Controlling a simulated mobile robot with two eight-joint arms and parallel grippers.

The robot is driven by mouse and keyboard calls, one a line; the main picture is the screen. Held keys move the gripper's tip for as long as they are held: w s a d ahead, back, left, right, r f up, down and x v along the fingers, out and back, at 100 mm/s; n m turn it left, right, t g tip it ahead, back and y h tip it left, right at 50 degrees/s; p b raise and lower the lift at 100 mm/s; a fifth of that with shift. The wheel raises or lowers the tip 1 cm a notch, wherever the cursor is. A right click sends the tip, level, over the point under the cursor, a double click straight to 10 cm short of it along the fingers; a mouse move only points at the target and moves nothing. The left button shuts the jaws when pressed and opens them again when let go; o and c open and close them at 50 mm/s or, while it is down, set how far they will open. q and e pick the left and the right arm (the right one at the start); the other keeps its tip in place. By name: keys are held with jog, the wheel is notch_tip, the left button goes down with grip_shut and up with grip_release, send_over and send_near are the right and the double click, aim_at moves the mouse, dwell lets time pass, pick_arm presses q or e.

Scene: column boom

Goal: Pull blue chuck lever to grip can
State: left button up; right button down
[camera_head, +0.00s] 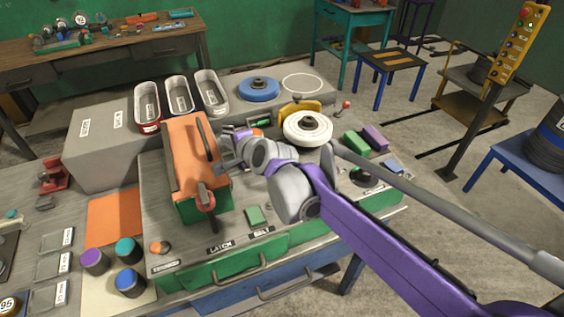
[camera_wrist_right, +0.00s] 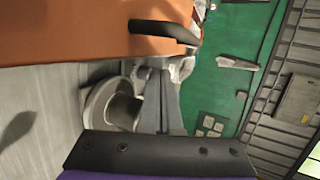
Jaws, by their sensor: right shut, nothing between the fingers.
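My right gripper (camera_head: 228,156) reaches in from the right, close beside the orange-topped green box (camera_head: 184,172). In the wrist view the fingers (camera_wrist_right: 157,72) are shut with nothing between them, near the black handle (camera_wrist_right: 163,31) on the orange lid. A grey round part (camera_wrist_right: 122,108) shows beside the fingers there. I cannot make out a blue chuck lever or a gripped can; my wrist covers part of that area. My left gripper is not in view.
A white wheel (camera_head: 307,128) on a yellow base stands behind my wrist. A blue disc (camera_head: 259,89) lies on the grey block. Three trays (camera_head: 210,92) stand behind the box. Green (camera_head: 357,142) and purple (camera_head: 376,137) blocks sit at right.

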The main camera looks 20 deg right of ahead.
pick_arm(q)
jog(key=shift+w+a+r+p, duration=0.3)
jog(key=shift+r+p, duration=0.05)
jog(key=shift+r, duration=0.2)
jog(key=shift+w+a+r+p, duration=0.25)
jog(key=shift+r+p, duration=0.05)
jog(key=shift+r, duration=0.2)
pick_arm(e)
jog(key=s+d+r+n+g+h, duration=0.2)
jog(key=s+d+n+g, duration=0.1)
jog(key=d+n+g, duration=0.3)
jog(key=s+d+r+n+g+h, duration=0.2)
jog(key=s+d+r+n+g, duration=0.1)
jog(key=d+n+g, duration=0.2)
jog(key=n+g, duration=0.1)
jog(key=n, duration=0.1)
jog(key=shift+d+n, duration=0.3)
jog(key=shift+d, duration=0.05)
jog(key=shift+f, duration=0.15)
